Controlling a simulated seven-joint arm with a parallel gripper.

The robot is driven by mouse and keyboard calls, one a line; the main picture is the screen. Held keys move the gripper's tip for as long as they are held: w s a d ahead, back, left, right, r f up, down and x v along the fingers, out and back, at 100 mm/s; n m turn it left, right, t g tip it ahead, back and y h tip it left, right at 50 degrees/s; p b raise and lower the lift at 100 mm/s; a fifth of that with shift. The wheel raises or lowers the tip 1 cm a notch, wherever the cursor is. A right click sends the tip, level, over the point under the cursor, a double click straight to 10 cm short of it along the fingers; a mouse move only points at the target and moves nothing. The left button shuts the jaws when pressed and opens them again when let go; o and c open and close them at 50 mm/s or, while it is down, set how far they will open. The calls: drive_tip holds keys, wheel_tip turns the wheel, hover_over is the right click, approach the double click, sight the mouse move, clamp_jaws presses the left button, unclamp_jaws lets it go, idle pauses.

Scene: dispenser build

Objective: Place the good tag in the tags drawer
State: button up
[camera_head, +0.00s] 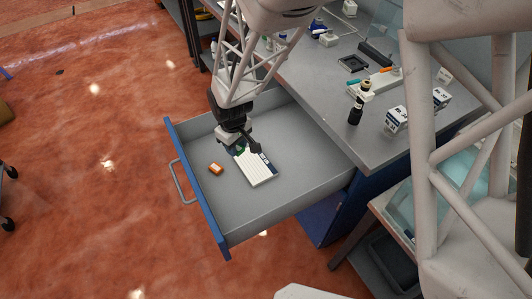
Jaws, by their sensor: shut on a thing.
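The blue-fronted grey drawer (290,118) is pulled open below the workbench. My gripper (246,146) points down inside the drawer's outline, near its outer left part. It is shut on a small dark green piece (238,149), which looks like the good tag but is partly hidden by the fingers. A white striped flat item with dark blue ends (256,168) lies on the drawer floor just below the gripper. I cannot tell whether the green piece touches it.
A small orange item (215,168) lies in the drawer near its front. The drawer's right part is bare. On the workbench (325,105) stand a black bottle-like instrument (357,105), small white boxes (397,119) and other tools. Open floor lies to the left.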

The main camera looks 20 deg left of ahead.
drive_tip(key=s+a+f, duration=0.1)
drive_tip(key=s+f, duration=0.1)
drive_tip(key=s, duration=0.6)
drive_tip(key=shift+a+f, duration=0.15)
drive_tip(key=shift+a, duration=0.1)
drive_tip(key=shift+s+f, duration=0.1)
drive_tip(key=shift+f, duration=0.05)
hover_over(228, 192)
drive_tip(key=shift+f, duration=2.8)
drive_tip(key=shift+f, duration=0.15)
drive_tip(key=shift+f, duration=1.95)
drive_tip(key=shift+f, duration=0.1)
drive_tip(key=o, duration=0.9)
drive_tip(key=shift+r, duration=6.1)
